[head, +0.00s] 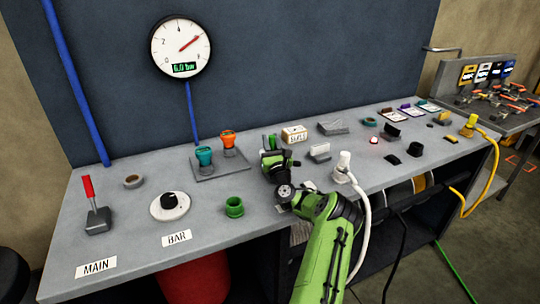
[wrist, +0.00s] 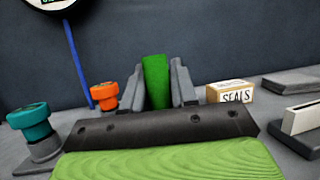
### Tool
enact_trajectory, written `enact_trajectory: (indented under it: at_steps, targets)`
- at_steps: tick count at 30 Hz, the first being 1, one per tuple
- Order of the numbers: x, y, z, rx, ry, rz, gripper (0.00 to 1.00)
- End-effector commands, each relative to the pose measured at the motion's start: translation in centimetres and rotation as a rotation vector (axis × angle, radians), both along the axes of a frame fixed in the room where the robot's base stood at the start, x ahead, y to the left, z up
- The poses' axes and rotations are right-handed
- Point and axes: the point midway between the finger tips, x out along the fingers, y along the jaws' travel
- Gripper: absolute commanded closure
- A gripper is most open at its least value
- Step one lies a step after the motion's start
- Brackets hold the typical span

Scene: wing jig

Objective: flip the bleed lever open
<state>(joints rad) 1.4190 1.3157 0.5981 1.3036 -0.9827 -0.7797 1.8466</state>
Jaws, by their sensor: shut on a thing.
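The green bleed lever (wrist: 156,82) stands upright between the two grey fingers of my gripper (wrist: 158,88) in the wrist view. The fingers are shut on it, one on each side. In the head view, a small part of the green lever (head: 270,141) shows just behind my gripper (head: 273,150). The lever's base and pivot are hidden by my gripper and wrist. The pressure gauge (head: 181,47) on the back panel reads 6.0 bar on its green display.
Teal (head: 204,156) and orange (head: 227,138) fittings stand on a plate left of my gripper. The SEALS box (head: 294,134) is close behind to the right. A white connector with hose (head: 344,161) stands right of my wrist. The red MAIN lever (head: 88,188) is far left.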

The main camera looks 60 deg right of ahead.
Motion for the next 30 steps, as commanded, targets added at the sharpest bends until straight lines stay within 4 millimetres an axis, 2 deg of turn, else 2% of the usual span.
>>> enact_trajectory:
  at_steps: [12,13,17,26,30]
  targets:
    - [0.0,0.1,0.1,-0.012,-0.016,0.001,1.00]
    - [0.1,0.1,0.1,-0.012,-0.016,0.001,0.70]
    - [0.1,0.1,0.1,-0.011,-0.015,0.001,0.52]
    - [-0.2,0.3,-0.1,-0.010,-0.017,0.002,0.52]
    - [-1.7,1.5,-1.1,-0.005,-0.016,0.002,0.52]
